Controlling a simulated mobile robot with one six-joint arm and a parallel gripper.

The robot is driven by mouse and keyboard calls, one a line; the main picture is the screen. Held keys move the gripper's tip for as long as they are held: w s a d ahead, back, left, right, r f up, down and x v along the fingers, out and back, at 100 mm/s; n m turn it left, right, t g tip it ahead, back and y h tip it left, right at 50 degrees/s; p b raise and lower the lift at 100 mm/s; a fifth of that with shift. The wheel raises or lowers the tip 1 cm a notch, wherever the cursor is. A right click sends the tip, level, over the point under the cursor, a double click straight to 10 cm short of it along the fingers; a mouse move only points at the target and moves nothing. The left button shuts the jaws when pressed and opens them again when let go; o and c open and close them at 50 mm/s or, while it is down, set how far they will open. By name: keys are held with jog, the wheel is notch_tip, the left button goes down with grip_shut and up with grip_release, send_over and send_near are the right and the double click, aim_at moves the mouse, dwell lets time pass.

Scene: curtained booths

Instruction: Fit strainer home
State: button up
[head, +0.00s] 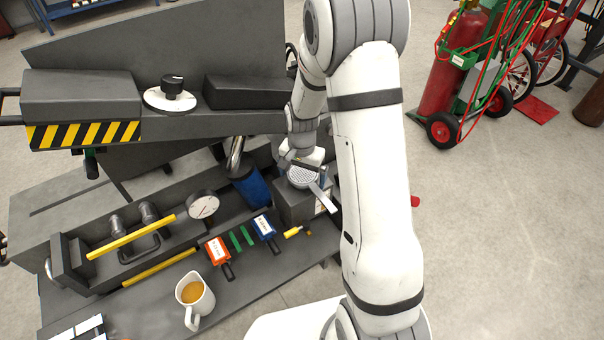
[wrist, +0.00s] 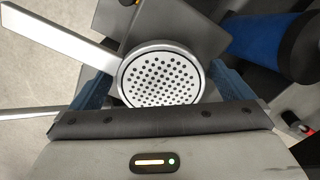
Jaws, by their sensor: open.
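The strainer is a round metal disc full of small holes with a flat pale handle. In the head view the strainer (head: 303,177) is at the top of a dark grey block (head: 292,211), its handle pointing down and right. In the wrist view the strainer (wrist: 160,80) is in the middle, its handle running to the upper left. My gripper (head: 304,164) is right over it. In the wrist view its blue fingers (wrist: 160,92) are apart, one on each side of the disc. The near rim is hidden by my gripper body. I cannot tell whether the strainer is fully seated.
A gauge (head: 203,205), an orange-red valve (head: 217,250) and a blue valve (head: 265,228) are along the bench. A white jug (head: 194,301) of amber liquid stands at the front.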

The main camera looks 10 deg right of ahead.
notch_tip(320, 180, up, 8)
jog(key=shift+f+p, duration=0.1)
jog(key=shift+p, duration=0.2)
dwell(0.5)
jog(key=s+r+n+t+p, duration=0.2)
jog(key=s+r+n+p, duration=0.4)
jog(key=s+r, duration=1.4)
jog(key=shift+s+d+r+n+p, duration=0.15)
jog(key=shift+d+r+n+p, duration=0.2)
jog(key=shift+r+n, duration=0.4)
jog(key=shift+s+r+t, duration=0.2)
jog(key=shift+s+t, duration=0.1)
jog(key=shift+s, duration=0.05)
jog(key=shift+c, duration=0.2)
